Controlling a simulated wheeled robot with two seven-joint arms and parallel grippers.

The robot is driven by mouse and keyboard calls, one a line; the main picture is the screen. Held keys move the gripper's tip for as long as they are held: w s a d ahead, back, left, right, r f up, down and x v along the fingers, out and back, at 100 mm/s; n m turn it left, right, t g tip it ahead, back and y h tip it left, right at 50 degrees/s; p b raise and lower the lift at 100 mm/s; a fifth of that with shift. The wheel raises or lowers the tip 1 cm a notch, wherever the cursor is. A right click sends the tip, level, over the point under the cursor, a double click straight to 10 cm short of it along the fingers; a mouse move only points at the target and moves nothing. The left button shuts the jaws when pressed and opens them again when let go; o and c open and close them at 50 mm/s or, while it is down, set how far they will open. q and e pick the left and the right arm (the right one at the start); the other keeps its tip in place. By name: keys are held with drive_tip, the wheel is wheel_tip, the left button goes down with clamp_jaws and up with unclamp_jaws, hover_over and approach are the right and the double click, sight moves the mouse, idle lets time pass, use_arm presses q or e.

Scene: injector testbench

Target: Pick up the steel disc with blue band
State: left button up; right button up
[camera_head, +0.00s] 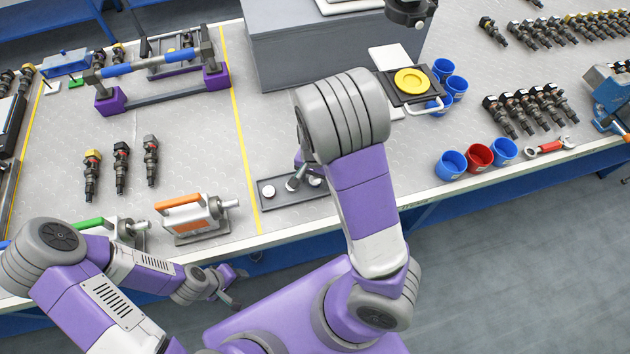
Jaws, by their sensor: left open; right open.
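A dark shallow tray (285,206) lies near the front edge of the bench and holds small pale steel discs. One steel disc (268,192) sits at its left end and another disc (314,181) towards its right end. I cannot make out a blue band on either. My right gripper (294,183) is over the middle of the tray, partly hidden behind my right arm; its jaws are open, and contact with a disc cannot be told. My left gripper (231,290) is open and empty in front of the bench edge, away from the discs.
An orange-handled device (185,216) stands left of the tray, beyond a yellow line. A grey block (310,45) is behind. Blue cups (452,164), a red cup (479,157) and a yellow disc (411,80) on a black plate are at right.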

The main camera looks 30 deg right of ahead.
drive_tip(key=shift+c, duration=0.3)
drive_tip(key=c, duration=1.2)
